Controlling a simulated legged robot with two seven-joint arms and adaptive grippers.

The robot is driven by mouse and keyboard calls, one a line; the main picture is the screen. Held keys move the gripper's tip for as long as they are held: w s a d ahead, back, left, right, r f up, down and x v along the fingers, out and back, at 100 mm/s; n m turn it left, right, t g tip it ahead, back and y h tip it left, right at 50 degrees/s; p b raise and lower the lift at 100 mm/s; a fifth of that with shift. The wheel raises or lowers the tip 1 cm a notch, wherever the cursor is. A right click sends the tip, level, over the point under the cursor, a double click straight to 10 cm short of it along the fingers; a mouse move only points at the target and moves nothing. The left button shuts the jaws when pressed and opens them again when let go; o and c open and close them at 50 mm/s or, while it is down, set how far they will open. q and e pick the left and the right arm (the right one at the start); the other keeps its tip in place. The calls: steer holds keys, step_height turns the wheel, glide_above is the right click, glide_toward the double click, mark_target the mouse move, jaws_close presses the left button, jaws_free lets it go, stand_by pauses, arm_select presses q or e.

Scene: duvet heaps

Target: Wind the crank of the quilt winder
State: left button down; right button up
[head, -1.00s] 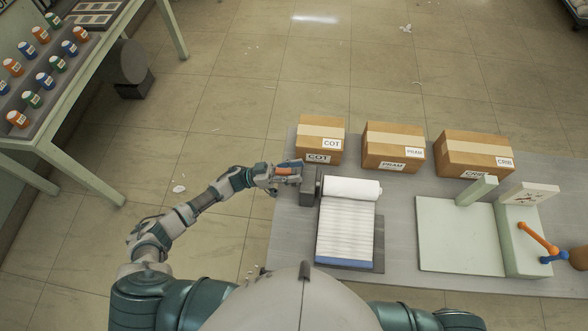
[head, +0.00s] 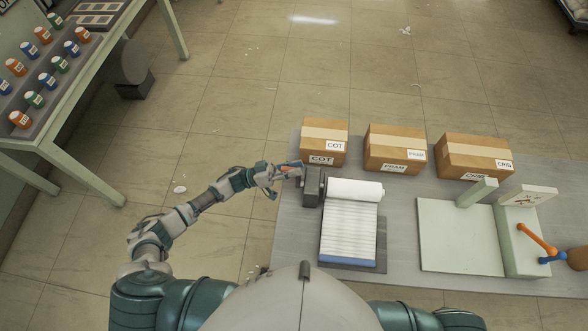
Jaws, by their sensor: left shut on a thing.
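The quilt winder stands at the left end of the grey table, with a dark block (head: 313,187) at its side, a white roll (head: 354,190) and a striped white quilt (head: 349,226) with a blue edge in front of the roll. My right gripper is out of view; only part of that arm shows at the bottom.
Boxes marked COT (head: 324,141), PRAM (head: 394,149) and CRIB (head: 474,157) stand along the table's back. A pale green device (head: 521,238) with a dial and an orange lever stands at right. A bench (head: 62,118) with several coloured jars is at far left.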

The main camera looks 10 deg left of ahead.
arm_select(q)
steer(key=shift+w+f+n+t+y+p, duration=0.35)
steer(key=shift+w+n+t+p, duration=0.1)
steer(key=shift+n, duration=0.7)
steer(key=shift+w+f+n+t+y+p, duration=0.3)
steer(key=shift+w+n+t+p, duration=0.15)
steer(key=shift+n, duration=0.75)
steer(key=shift+w+f+n+t+y+p, duration=0.35)
steer(key=shift+w+n+t, duration=0.15)
steer(key=shift+n, duration=0.65)
steer(key=c, duration=1)
jaws_free()
steer(key=shift+o, duration=0.2)
steer(key=shift+r, duration=0.15)
steer(key=shift+a, duration=0.15)
steer(key=v, duration=1.2)
steer(key=shift+w, duration=0.1)
